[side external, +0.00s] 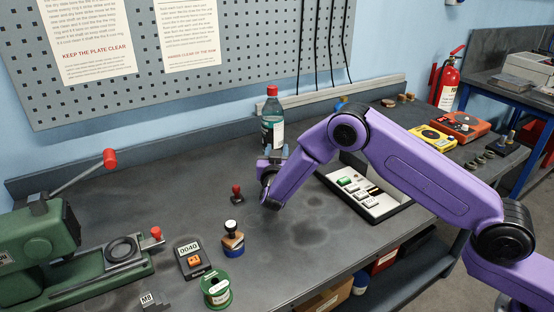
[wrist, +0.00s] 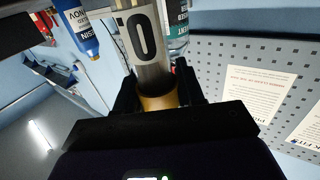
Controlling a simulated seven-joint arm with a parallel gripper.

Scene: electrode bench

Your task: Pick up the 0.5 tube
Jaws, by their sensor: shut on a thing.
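My gripper (wrist: 158,92) is shut on a grey tube (wrist: 148,65) with a brass-coloured lower end. The tube's pale label shows a large dark "0" and part of another mark; the rest is cut off by the frame's top edge. In the side external view my gripper (side external: 271,153) is above the bench, in front of the red-capped bottle. The held tube is too small there to make out clearly.
The red-capped bottle (side external: 272,122) stands close behind my gripper. A green press (side external: 45,245) stands far left.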

